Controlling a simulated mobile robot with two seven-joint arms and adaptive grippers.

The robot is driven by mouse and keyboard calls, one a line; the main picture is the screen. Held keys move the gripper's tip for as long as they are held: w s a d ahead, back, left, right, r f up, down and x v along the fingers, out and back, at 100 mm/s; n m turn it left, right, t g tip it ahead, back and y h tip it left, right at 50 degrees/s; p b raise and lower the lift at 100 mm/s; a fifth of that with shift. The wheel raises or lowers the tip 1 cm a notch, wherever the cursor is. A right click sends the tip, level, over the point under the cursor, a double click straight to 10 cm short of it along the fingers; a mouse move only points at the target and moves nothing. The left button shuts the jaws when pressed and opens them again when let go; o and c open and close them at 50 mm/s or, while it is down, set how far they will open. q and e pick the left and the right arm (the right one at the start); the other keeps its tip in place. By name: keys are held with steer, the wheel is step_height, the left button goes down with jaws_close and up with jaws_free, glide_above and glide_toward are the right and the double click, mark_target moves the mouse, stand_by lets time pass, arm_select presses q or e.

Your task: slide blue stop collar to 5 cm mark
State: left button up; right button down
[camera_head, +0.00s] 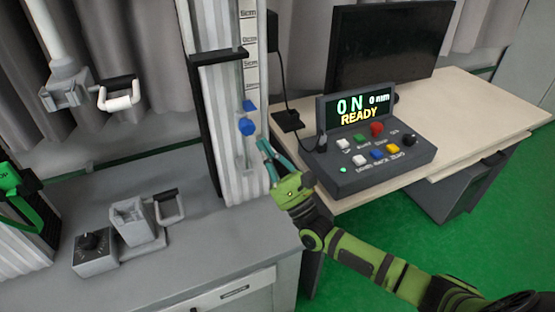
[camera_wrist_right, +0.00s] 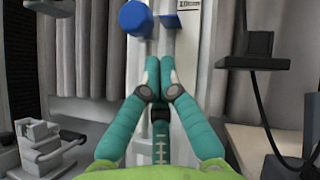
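The blue stop collar (camera_head: 247,127) sits on the pale upright rail of the tower, with a smaller blue piece (camera_head: 249,106) just above it. A white scale strip (camera_head: 249,40) with cm marks runs up the rail above the collar; the small numbers are hard to read. My right gripper (camera_head: 267,147) is just below and to the right of the collar, apart from it. In the right wrist view the collar (camera_wrist_right: 135,18) is above the teal fingertips (camera_wrist_right: 159,62), which are together with nothing seen between them. My left gripper is not in view.
A control box (camera_head: 372,150) with a lit display reading READY stands on the beige table to the right. A grey clamp with a white handle (camera_head: 119,97) hangs at upper left. A knob box (camera_head: 95,251) and a grey block (camera_head: 134,221) stand on the grey bench.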

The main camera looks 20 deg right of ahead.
mark_target(244, 123)
arm_select(q)
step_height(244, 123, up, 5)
steer(key=p, duration=0.4)
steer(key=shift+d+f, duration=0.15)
arm_select(e)
step_height(244, 123, up, 9)
steer(key=shift+a, duration=0.35)
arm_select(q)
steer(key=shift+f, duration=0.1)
arm_select(e)
steer(key=shift+f, duration=0.15)
